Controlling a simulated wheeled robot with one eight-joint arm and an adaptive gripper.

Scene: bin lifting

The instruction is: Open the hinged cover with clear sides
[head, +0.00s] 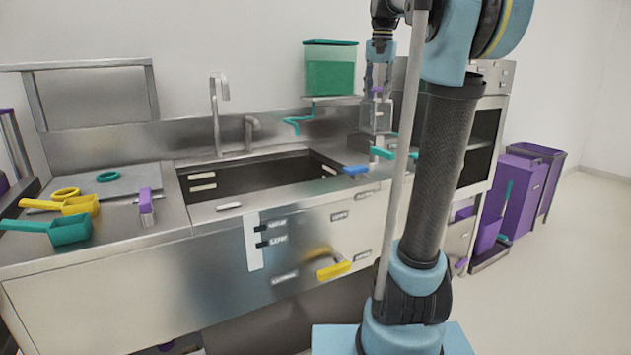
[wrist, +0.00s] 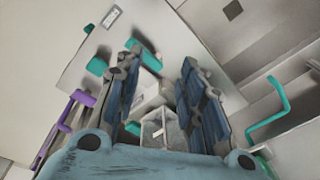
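The cover with clear sides (head: 377,117) stands on the right part of the counter, beside the oven cabinet. It looks like a small see-through box; whether it is open or shut is too small to tell. In the wrist view, a clear-sided shape (wrist: 158,130) shows between and beyond the fingers, partly hidden by them. My gripper (head: 378,88) points down above the cover in the head view. In the wrist view my gripper (wrist: 163,85) has its two blue finger pads apart with nothing between them. Contact with the cover cannot be made out.
A green-filled container (head: 330,68) sits on a wall shelf left of my gripper, with a teal bracket (head: 298,122) below. Teal handles (head: 383,153) and a blue handle (head: 356,170) stick out near the counter. The sink (head: 255,180) lies left. Purple bins (head: 528,180) stand right.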

